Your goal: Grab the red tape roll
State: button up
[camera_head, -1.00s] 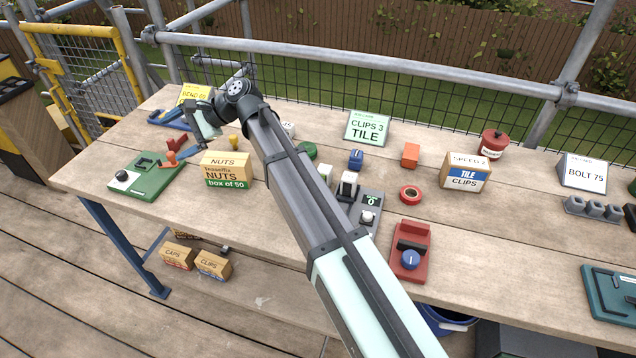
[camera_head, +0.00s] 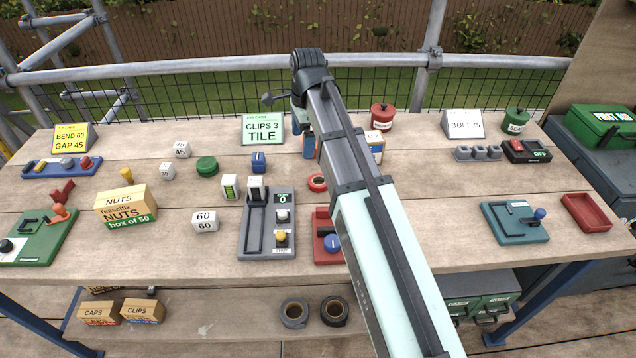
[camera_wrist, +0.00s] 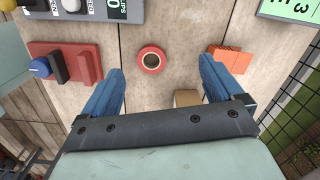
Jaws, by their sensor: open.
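The red tape roll (camera_head: 317,183) lies flat on the wooden bench, just left of my arm, which hides part of it in the head view. In the wrist view the red tape roll (camera_wrist: 152,60) shows whole, a red ring with a dark centre, beyond the fingertips and midway between them. My gripper (camera_wrist: 160,78) is open and empty, with its two blue fingers wide apart. The roll is not touched by either finger. In the head view the fingers are mostly hidden behind my arm.
A red fixture with a blue knob (camera_wrist: 62,66) lies left of the roll in the wrist view. An orange block (camera_wrist: 230,60) stands near the right finger. A grey counter panel (camera_head: 266,222) lies left of the roll. Bare wood surrounds the roll.

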jog(key=d+m, duration=0.1)
jog(key=d, duration=0.3)
jog(key=h, duration=0.1)
send_over(319, 176)
jog(key=s, duration=0.1)
notch_tip(319, 176, down, 8)
jog(key=shift+f, duration=0.2)
jog(key=shift+s+f, duration=0.25)
jog(key=shift+f, duration=0.75)
jog(key=shift+s+f, duration=0.2)
jog(key=shift+f, duration=1.45)
jog(key=c, duration=1.1)
jog(key=shift+r, duration=0.2)
